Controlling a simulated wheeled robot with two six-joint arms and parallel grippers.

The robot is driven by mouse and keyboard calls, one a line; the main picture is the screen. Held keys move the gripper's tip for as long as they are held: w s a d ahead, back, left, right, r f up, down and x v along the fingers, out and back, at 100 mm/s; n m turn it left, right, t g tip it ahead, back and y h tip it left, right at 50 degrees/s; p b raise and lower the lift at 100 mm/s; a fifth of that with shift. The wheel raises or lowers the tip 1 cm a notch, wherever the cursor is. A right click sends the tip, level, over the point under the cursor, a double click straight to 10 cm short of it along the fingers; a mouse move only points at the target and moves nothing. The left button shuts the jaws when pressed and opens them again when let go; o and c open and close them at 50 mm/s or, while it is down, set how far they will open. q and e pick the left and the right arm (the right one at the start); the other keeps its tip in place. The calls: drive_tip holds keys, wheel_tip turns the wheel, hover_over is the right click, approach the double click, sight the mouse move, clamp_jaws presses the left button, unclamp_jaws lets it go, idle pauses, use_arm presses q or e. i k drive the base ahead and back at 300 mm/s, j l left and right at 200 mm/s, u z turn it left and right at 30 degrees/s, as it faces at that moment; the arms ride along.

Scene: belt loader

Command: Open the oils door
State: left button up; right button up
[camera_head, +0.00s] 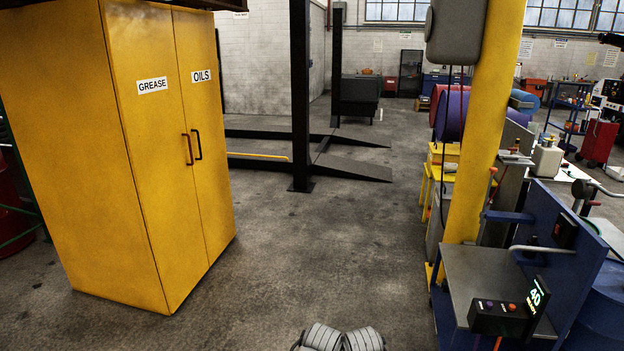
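A tall yellow cabinet (75,150) stands at the left of the head view, turned at an angle. Its right-hand door, the oils door (208,120), carries a white "OILS" label (201,76) and a black vertical handle (198,145). Its left-hand door, the grease door (165,200), carries a "GREASE" label (152,85) and a red handle (188,149). The two handles sit side by side near the middle seam. Both doors look closed. Neither of my grippers can be made out in this view.
Open concrete floor (300,240) lies right of the cabinet. A black lift post (300,100) with ramps stands behind it. A yellow column (478,130) and a blue-panelled machine (560,250) stand at right. Grey ribbed shapes (322,338) of unclear nature show at the bottom edge.

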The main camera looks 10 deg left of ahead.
sight(194, 36)
drive_tip(key=i+j+u, duration=0.1)
drive_tip(key=i+u, duration=0.2)
drive_tip(key=i, duration=0.65)
drive_tip(key=i+l+u, duration=0.15)
drive_tip(key=i+u, duration=0.15)
drive_tip(key=i, duration=2)
drive_tip(key=i+j, duration=0.1)
drive_tip(key=i, duration=1.25)
drive_tip(key=l+z, duration=0.05)
